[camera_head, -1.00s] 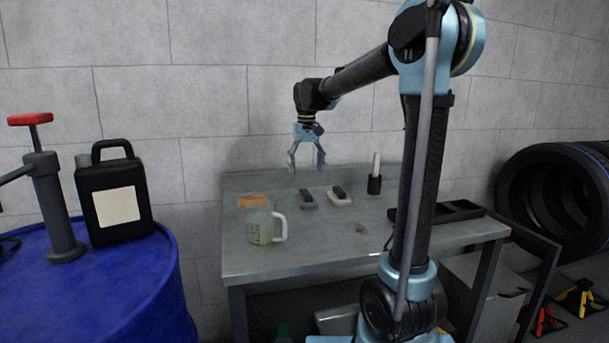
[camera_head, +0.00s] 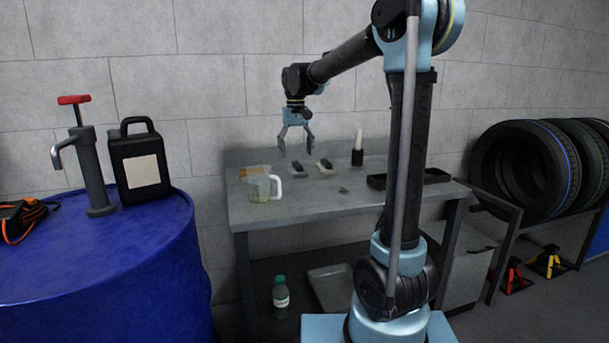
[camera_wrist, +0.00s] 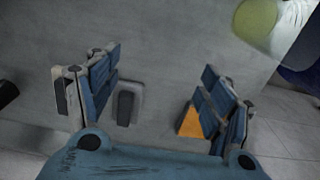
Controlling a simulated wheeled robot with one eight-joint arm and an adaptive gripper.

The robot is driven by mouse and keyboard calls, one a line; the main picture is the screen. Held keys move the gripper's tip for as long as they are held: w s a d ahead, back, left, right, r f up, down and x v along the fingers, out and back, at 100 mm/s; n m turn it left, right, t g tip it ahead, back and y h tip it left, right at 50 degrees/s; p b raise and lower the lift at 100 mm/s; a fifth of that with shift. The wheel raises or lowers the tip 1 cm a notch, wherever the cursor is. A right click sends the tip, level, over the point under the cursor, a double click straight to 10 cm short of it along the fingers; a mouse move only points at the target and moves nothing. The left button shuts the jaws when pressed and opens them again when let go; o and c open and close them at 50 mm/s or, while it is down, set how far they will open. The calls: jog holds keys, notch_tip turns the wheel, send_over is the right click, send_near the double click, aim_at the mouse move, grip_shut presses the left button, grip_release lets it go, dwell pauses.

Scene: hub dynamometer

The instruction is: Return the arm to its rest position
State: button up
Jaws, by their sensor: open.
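My gripper (camera_head: 295,150) is open and empty, pointing down above the back of the grey workbench (camera_head: 330,200). My arm reaches up from its base and out to the left over the bench. In the wrist view my gripper (camera_wrist: 155,100) shows its two blue fingers spread wide apart. A dark block on a pale base (camera_wrist: 128,103) shows between the fingers, on the bench below. An orange piece (camera_wrist: 190,122) shows partly behind the right finger.
A clear jug (camera_head: 263,188) with yellowish liquid stands at the bench's left. A blue drum (camera_head: 100,260) stands left; tires (camera_head: 530,165) stand right.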

jog(key=shift+m+t, duration=0.5)
jog(key=shift+m, duration=0.2)
jog(key=s+d+f, duration=0.1)
jog(key=s+d, duration=0.3)
jog(key=s, duration=0.1)
jog(key=s+d+f, duration=0.2)
jog(key=s+d, duration=0.3)
jog(key=s+d+f, duration=0.2)
jog(key=s+d, duration=0.3)
jog(key=shift+s+d+f, duration=0.15)
jog(key=shift+s+f, duration=0.05)
jog(key=shift+s, duration=0.05)
jog(key=s+d+f, duration=0.3)
jog(key=s+f, duration=0.4)
jog(key=s, duration=0.1)
jog(key=s+d+f+m+t, duration=0.1)
jog(key=s+d+f, duration=0.3)
jog(key=s+f, duration=0.4)
jog(key=shift+d, duration=0.25)
jog(key=shift+f, duration=0.1)
